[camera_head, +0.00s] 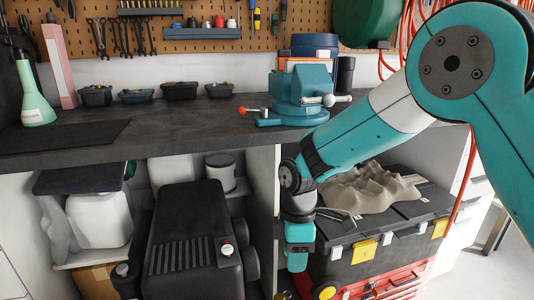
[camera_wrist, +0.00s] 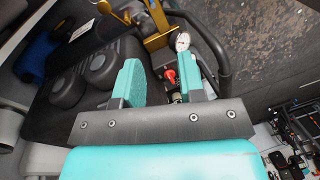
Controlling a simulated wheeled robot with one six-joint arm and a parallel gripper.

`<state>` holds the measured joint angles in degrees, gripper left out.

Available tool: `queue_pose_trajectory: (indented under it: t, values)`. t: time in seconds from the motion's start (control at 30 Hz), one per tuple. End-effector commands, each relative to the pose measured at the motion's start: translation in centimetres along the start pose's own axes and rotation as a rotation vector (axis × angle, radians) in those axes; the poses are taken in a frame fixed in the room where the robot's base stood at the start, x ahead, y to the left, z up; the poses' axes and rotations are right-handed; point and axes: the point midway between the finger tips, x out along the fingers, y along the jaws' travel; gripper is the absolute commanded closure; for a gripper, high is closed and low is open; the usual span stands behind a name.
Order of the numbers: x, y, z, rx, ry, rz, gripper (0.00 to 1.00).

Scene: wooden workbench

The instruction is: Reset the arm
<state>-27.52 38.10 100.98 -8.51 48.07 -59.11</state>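My teal arm reaches in from the right of the head view and bends down in front of the bench. My gripper (camera_wrist: 162,66) hangs low at its end, left of the black toolbox. In the wrist view its two teal fingers stand well apart with nothing held between them. A black machine (camera_head: 193,240) with a gauge and a red knob lies beyond the fingers in the wrist view. In the head view the fingertips are too small to tell apart.
The dark workbench top (camera_head: 200,122) carries a blue vise (camera_head: 303,92), several small black bins and a green flask (camera_head: 34,95). A toolbox (camera_head: 385,235) with a crumpled cloth (camera_head: 368,188) on it stands close to my forearm.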

Motion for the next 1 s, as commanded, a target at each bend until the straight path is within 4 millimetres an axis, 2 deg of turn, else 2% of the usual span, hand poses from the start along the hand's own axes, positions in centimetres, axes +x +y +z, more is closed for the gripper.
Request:
queue_pose_trajectory:
  t: [0.03, 0.1, 0.23, 0.4, 0.6, 0.73, 0.8, 1.0]
  values:
    - [-2.7, -1.7, 1.0, 0.082, 0.034, 0.019, 0.64]
    - [-5.3, -4.4, 2.1, 0.204, 0.08, 0.031, 0.64]
    - [-9.1, -9.8, 4.1, 0.424, 0.168, 0.042, 0.64]
    - [-11.3, -16.0, 5.9, 0.658, 0.263, 0.035, 0.64]
    - [-11.8, -21.7, 7.0, 0.857, 0.347, 0.015, 0.64]
    - [-11.5, -24.8, 7.5, 0.97, 0.395, -0.003, 0.64]
    - [-14.4, -24.8, 7.3, 0.962, 0.388, -0.005, 0.64]
    - [-19.1, -25.5, 7.1, 0.959, 0.387, -0.005, 0.64]
